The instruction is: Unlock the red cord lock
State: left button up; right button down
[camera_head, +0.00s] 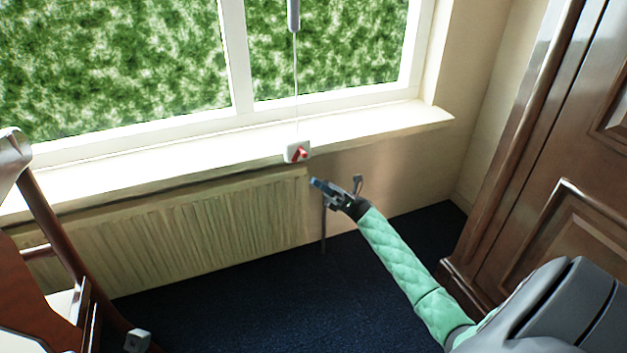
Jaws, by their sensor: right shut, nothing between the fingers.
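The red cord lock (301,154) is a small red lever on a white block (291,149) at the front edge of the windowsill. A thin cord (296,90) runs up from the block to a grey handle-like piece (293,14) hanging before the window. My right gripper (316,184), on the green-sleeved arm, is just below and right of the lock, apart from it. It is shut and empty, with blue fingertips pointing up and left.
A pale radiator (180,235) stands under the windowsill (360,124). A dark wooden chair (50,220) is at the left, and a brown panelled wooden cabinet or door (540,170) is at the right. A thin pipe stands behind my right gripper. The dark blue carpet (260,300) is largely clear.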

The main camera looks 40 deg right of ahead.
jog(key=v, duration=0.7)
jog(key=shift+a+f, duration=0.2)
jog(key=shift+a, duration=0.05)
jog(key=shift+w, duration=0.1)
